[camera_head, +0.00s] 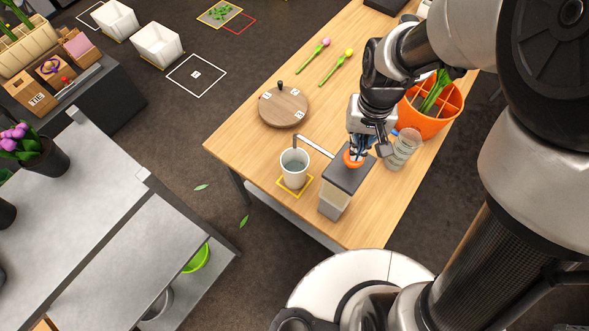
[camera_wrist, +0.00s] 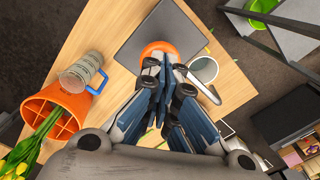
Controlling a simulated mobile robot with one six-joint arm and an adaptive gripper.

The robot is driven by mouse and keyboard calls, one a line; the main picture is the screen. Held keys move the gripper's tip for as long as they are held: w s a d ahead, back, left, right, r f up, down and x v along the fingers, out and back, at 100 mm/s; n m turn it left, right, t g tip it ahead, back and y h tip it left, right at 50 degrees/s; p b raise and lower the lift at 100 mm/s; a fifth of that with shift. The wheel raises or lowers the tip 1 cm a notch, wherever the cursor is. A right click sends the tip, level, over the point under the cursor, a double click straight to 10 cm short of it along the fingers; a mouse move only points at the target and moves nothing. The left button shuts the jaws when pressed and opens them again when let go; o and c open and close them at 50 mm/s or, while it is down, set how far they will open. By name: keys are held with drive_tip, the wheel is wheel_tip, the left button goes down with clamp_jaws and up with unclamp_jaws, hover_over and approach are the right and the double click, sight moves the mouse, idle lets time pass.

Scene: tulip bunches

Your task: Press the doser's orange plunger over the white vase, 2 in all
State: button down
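The doser (camera_head: 345,180) is a box with a dark grey lid, standing near the front edge of the wooden table. Its orange plunger (camera_head: 353,158) sits on the lid and shows partly behind my fingers in the wrist view (camera_wrist: 158,48). Its spout reaches left over the white vase (camera_head: 294,168), which stands on a yellow-outlined square. The vase also shows in the wrist view (camera_wrist: 203,69). My gripper (camera_head: 358,151) points down with its fingers close together at the plunger. Whether they touch it or how far it is pressed I cannot tell.
A round wooden board (camera_head: 284,107) lies behind the vase. A ribbed grey-green container (camera_head: 403,150) stands right of the doser, close to my gripper. An orange divided pot (camera_head: 432,118) is behind it. Two tulips (camera_head: 337,67) lie farther back.

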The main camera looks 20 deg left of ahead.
drive_tip(key=shift+f+b, duration=1.8)
drive_tip(key=shift+f, duration=0.5)
wheel_tip(320, 180, up, 8)
drive_tip(key=p, duration=0.6)
drive_tip(key=shift+f, duration=0.1)
drive_tip(key=shift+f, duration=1.5)
drive_tip(key=shift+f+b, duration=0.15)
drive_tip(key=shift+b, duration=0.15)
